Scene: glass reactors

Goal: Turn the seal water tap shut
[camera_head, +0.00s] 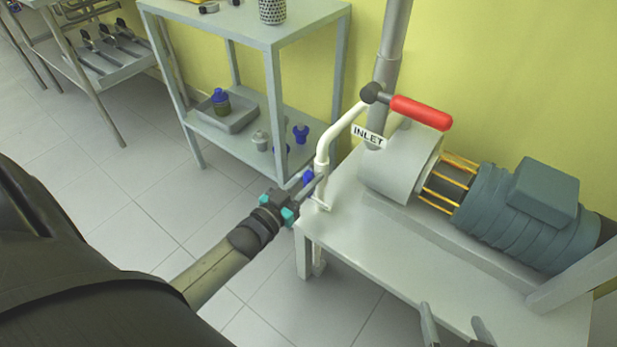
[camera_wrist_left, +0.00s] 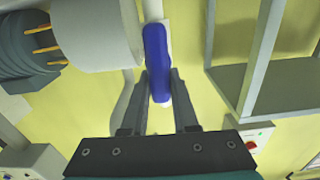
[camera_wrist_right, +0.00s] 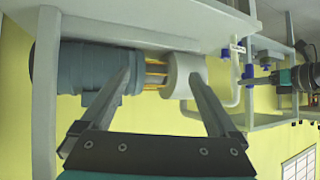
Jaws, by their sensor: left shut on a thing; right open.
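The seal water tap has a blue handle (camera_head: 308,177) on the thin white pipe (camera_head: 322,165) at the left end of the pump bench. My left gripper (camera_head: 316,184) is at this handle. In the left wrist view the blue handle (camera_wrist_left: 156,55) lies between the fingers of my left gripper (camera_wrist_left: 160,80), which are shut on it. The tap body is mostly hidden. My right gripper (camera_head: 456,328) is open and empty at the bottom of the head view, over the bench's front side. Its spread fingers (camera_wrist_right: 162,82) also show in the right wrist view.
The pump (camera_head: 400,165) and its grey-blue motor (camera_head: 525,215) stand on the bench (camera_head: 350,235). A red lever (camera_head: 421,112) sits above, near the INLET label (camera_head: 367,136). A grey shelf (camera_head: 240,30) with a tray (camera_head: 232,118) and bottles stands behind at left.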

